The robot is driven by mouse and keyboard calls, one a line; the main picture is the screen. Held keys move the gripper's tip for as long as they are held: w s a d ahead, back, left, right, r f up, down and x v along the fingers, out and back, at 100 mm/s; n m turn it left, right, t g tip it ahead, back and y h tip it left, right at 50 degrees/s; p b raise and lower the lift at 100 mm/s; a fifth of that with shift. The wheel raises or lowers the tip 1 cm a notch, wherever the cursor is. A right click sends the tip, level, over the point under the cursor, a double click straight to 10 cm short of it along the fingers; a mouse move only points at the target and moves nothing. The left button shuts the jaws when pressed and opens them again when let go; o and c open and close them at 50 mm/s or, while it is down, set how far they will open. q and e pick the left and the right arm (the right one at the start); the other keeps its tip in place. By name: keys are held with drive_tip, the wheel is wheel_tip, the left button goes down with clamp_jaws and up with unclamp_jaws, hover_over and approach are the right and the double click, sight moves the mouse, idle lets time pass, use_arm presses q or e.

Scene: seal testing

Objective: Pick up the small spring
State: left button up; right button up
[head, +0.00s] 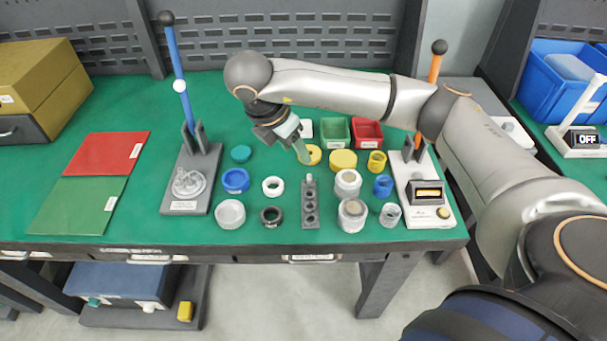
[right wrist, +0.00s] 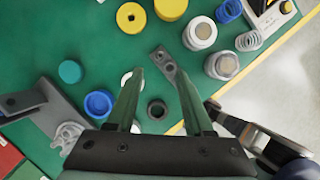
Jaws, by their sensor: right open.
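Three coil-like pieces stand at the right of the parts group: a blue spring (head: 383,186), a grey spring (head: 390,214) and a yellow one (head: 377,162). I cannot tell for certain which is the small spring. The blue spring (right wrist: 228,10) and grey spring (right wrist: 249,40) also show at the upper right of the right wrist view. My right gripper (head: 303,152) is open and empty, pointing down above the parts, left of these springs. In the right wrist view its fingers (right wrist: 158,72) are apart, with the springs outside them to the right. My left gripper does not show.
A dark block with holes (head: 310,205) stands mid-table. Around it are a black ring (head: 271,217), a white ring (head: 273,186), a blue ring (head: 235,180) and white-and-grey cylinders (head: 351,215). Lever stands (head: 187,180) (head: 423,202) flank the parts.

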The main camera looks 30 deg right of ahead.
drive_tip(key=b, duration=0.1)
approach(309, 176)
drive_tip(key=x, duration=0.2)
drive_tip(key=shift+d+f, duration=0.45)
drive_tip(key=shift+f, duration=0.15)
drive_tip(key=shift+d+f, duration=0.1)
drive_tip(key=shift+f, duration=0.2)
drive_tip(key=x, duration=0.4)
drive_tip(key=shift+f, duration=0.3)
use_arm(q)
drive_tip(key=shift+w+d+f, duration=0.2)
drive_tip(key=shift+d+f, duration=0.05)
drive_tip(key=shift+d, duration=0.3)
use_arm(e)
drive_tip(key=shift+w, duration=0.1)
drive_tip(key=c, duration=0.5)
clamp_jaws()
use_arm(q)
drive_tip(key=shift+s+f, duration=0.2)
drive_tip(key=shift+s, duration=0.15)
